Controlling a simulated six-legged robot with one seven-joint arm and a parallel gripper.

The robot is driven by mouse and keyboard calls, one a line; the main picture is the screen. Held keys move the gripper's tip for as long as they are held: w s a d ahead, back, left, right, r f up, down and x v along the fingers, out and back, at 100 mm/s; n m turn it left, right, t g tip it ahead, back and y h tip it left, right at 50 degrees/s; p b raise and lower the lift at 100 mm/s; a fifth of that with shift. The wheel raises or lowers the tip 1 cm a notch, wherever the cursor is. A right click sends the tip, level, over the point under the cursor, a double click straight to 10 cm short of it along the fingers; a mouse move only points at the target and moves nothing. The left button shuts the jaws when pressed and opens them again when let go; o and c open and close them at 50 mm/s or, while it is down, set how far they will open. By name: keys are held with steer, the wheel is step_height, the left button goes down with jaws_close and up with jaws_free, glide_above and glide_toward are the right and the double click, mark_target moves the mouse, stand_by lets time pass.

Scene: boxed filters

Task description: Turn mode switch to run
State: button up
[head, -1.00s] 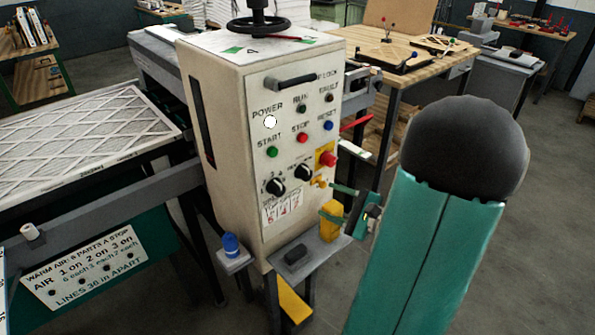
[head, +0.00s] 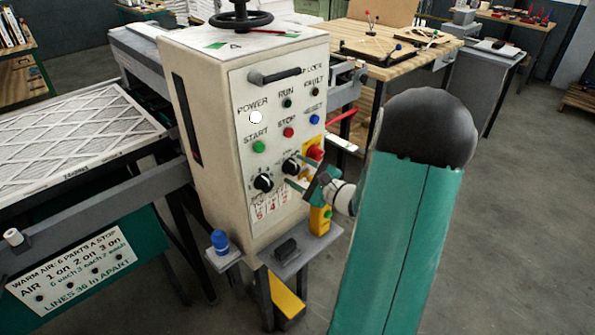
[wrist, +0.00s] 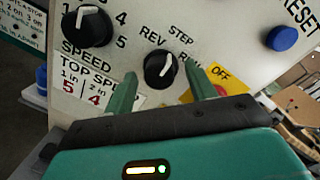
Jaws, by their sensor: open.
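The mode switch is a black round knob (wrist: 161,70) with a white pointer, labelled REV, STEP and a partly hidden RUN in the wrist view. Its pointer leans slightly right of straight up, near STEP. In the head view the knob (head: 291,166) sits on the cream control panel (head: 240,150), up and right of the speed knob (head: 263,183). My gripper (wrist: 160,90) is open, with one green finger on each side below the knob in the wrist view. Its fingers point at the panel in the head view, and it holds nothing. I cannot tell whether they touch the knob.
A red stop button on a yellow plate (head: 314,152) is close right of the knob. A blue reset button (wrist: 282,38) is farther right. A small shelf (head: 305,250) with a black block and a yellow box juts out below. A filter (head: 70,130) lies at left.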

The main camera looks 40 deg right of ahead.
steer(key=shift+w, duration=0.35)
steer(key=c, duration=0.9)
steer(key=shift+a+f, duration=0.1)
